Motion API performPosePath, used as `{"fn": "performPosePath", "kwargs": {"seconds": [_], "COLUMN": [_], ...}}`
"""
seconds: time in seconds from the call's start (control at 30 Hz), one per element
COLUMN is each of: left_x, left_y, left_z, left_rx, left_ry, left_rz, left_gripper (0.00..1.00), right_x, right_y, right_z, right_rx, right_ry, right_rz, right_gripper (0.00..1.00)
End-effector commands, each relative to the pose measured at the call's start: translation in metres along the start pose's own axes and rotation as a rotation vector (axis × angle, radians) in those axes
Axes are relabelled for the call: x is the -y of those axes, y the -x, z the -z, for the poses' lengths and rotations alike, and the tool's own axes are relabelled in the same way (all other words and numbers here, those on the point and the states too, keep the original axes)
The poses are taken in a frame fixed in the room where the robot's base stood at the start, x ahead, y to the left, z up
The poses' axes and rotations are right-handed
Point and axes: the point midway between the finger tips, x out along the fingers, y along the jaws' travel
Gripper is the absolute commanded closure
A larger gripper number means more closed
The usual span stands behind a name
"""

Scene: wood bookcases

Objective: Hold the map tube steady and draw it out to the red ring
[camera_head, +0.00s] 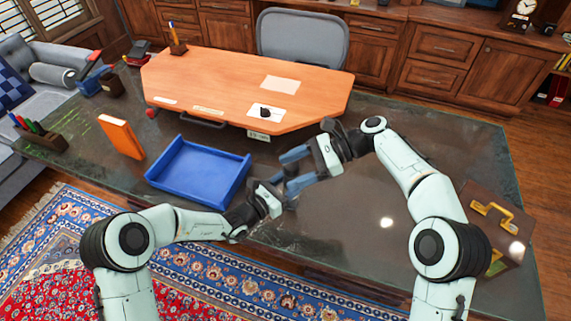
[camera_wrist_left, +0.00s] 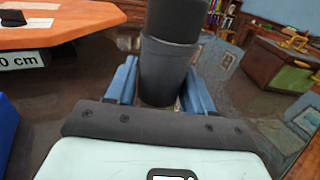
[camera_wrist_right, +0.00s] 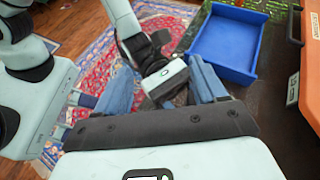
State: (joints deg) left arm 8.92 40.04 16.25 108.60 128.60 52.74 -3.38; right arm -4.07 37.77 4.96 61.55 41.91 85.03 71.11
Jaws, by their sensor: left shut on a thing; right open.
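The map tube (camera_wrist_left: 168,70) is a dark grey cylinder with a black upper part, upright in the left wrist view. My left gripper (camera_wrist_left: 160,90) is shut on it, with a blue finger on each side. In the head view the left gripper (camera_head: 281,191) is low over the desk, right of the blue tray, and the tube is mostly hidden. My right gripper (camera_head: 288,172) is open, close to the left gripper, with its fingers pointing left. In the right wrist view my left gripper shows between the open right fingers (camera_wrist_right: 165,85). I see no red ring.
A blue tray (camera_head: 198,199) lies left of the grippers. An orange-topped raised board (camera_head: 215,80) stands behind, with an orange book (camera_head: 121,139) farther left. A brown case (camera_head: 510,250) with a gold handle lies at the right. The dark desk (camera_head: 410,125) is clear behind my right arm.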

Motion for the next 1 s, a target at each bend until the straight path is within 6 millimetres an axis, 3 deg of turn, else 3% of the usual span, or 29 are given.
{"fn": "performPosePath", "kwargs": {"seconds": [0.3, 0.6, 0.77, 1.0], "left_x": [0.0, 0.0, 0.0, 0.0], "left_y": [0.0, 0.0, 0.0, 0.0], "left_z": [0.0, 0.0, 0.0, 0.0], "left_rx": [0.0, 0.0, 0.0, 0.0], "left_ry": [0.0, 0.0, 0.0, 0.0], "left_rz": [0.0, 0.0, 0.0, 0.0], "left_gripper": [0.83, 0.83, 0.83, 0.83], "right_x": [-0.009, -0.018, -0.014, 0.015], "right_y": [0.027, 0.051, 0.046, 0.015], "right_z": [0.037, 0.078, 0.081, 0.069], "right_rx": [0.331, 0.371, 0.37, 0.371], "right_ry": [-0.095, -0.203, -0.214, -0.212], "right_rz": [0.39, 0.668, 0.695, 0.692], "right_gripper": [0.29, 0.29, 0.29, 0.29]}}
